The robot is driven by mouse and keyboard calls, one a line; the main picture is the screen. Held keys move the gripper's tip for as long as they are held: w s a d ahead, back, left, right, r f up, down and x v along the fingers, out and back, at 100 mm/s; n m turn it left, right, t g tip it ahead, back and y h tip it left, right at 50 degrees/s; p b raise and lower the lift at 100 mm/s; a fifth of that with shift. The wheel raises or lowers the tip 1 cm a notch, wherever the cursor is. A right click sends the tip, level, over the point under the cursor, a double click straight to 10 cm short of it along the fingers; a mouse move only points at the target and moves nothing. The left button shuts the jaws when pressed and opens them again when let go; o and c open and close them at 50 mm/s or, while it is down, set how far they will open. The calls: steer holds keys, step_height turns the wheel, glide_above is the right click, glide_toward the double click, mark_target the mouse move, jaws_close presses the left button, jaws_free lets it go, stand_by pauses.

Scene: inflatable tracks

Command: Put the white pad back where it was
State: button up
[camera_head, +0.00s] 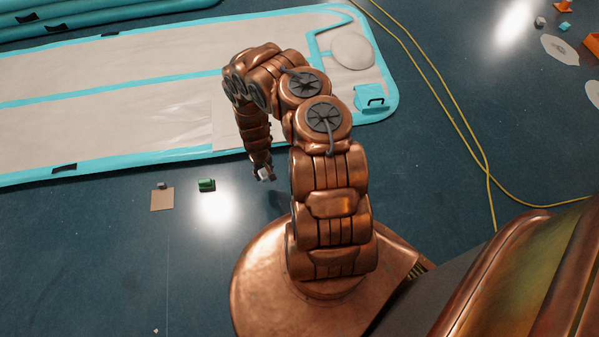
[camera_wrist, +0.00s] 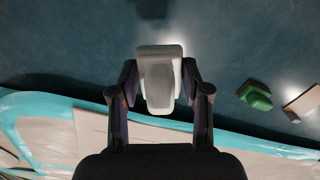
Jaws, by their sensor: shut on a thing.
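My gripper (camera_wrist: 159,90) is shut on the white pad (camera_wrist: 159,88), one dark finger on each side of it in the wrist view. In the head view the white pad (camera_head: 266,174) is a small pale piece at the end of my arm. It is held over the dark floor, close to the near edge of the inflatable track. Most of the gripper is hard to make out in the head view.
The flat white and turquoise inflatable track (camera_head: 100,115) lies behind the gripper. A green block (camera_head: 206,185) and a brown square (camera_head: 162,199) with a small grey piece lie on the floor to the left. A yellow cable (camera_head: 450,115) runs along the right.

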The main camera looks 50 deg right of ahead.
steer(key=s+f, duration=0.3)
steer(key=s+a+f, duration=0.1)
steer(key=shift+s+f, duration=0.35)
steer(key=shift+f, duration=0.05)
steer(key=shift+d+f+b, duration=0.15)
steer(key=shift+d+b, duration=0.15)
steer(key=shift+d, duration=0.1)
steer(key=d+b, duration=0.2)
steer(key=d, duration=0.2)
steer(key=d+f+b, duration=0.1)
steer(key=d+b, duration=0.1)
steer(key=d, duration=0.2)
steer(key=d+b, duration=0.2)
steer(key=d, duration=0.3)
steer(key=shift+s+f+b, duration=0.15)
steer(key=shift+s+b, duration=0.05)
steer(key=shift+b, duration=0.2)
steer(key=shift+d, duration=0.65)
steer(key=f+b, duration=0.1)
steer(key=d+f+b, duration=0.1)
steer(key=f+b, duration=0.1)
steer(key=shift+b, duration=0.3)
steer(key=shift+f, duration=0.2)
steer(key=shift+a, duration=0.1)
